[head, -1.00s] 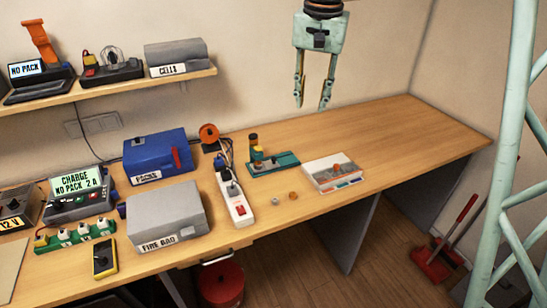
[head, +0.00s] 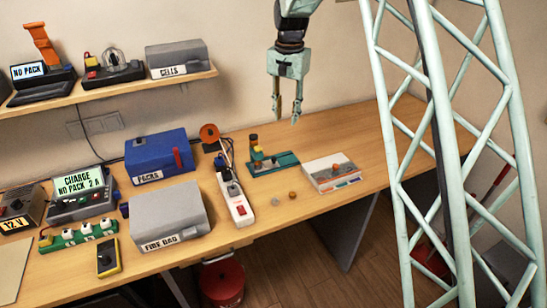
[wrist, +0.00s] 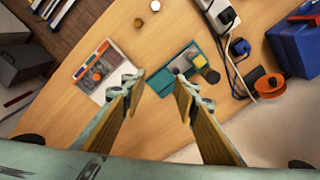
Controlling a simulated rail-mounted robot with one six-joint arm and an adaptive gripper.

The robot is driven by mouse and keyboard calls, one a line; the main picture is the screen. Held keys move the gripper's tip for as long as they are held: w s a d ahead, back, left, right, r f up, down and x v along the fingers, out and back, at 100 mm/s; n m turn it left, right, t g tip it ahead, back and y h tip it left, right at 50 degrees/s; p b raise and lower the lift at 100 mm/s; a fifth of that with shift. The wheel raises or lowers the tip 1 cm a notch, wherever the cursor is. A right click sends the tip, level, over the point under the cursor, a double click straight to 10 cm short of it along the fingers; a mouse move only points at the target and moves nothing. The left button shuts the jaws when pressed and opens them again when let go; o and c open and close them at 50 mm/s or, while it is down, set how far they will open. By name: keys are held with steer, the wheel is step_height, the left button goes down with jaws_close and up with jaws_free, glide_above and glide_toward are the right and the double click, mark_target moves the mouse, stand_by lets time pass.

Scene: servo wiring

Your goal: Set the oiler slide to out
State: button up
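A teal flat-based device (head: 286,159) stands on the bench, with an upright dark and amber part and a yellow block at its left end. It is probably the oiler, though no label can be read. It also shows in the wrist view (wrist: 172,68), ahead of my fingers. Its slide is too small to make out, so its position cannot be told. My gripper (head: 286,117) points down, open and empty, in the air above the bench behind the device.
A white tray-like box (head: 318,184) with an orange knob is right of the device. A white power strip (head: 238,207) is to its left, an orange reel (head: 209,133) behind left. Two small round pieces (head: 292,195) lie in front. The bench's right side is clear.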

steer(key=m+p, duration=0.1)
glide_above(274, 158)
step_height(274, 158, down, 12)
steer(key=shift+r+g, duration=0.2)
steer(key=shift+g, duration=0.1)
steer(key=shift+a+f, duration=0.1)
steer(key=shift+f, duration=0.05)
steer(key=shift+f+p, duration=0.4)
steer(key=shift+f, duration=6.35)
jaws_close()
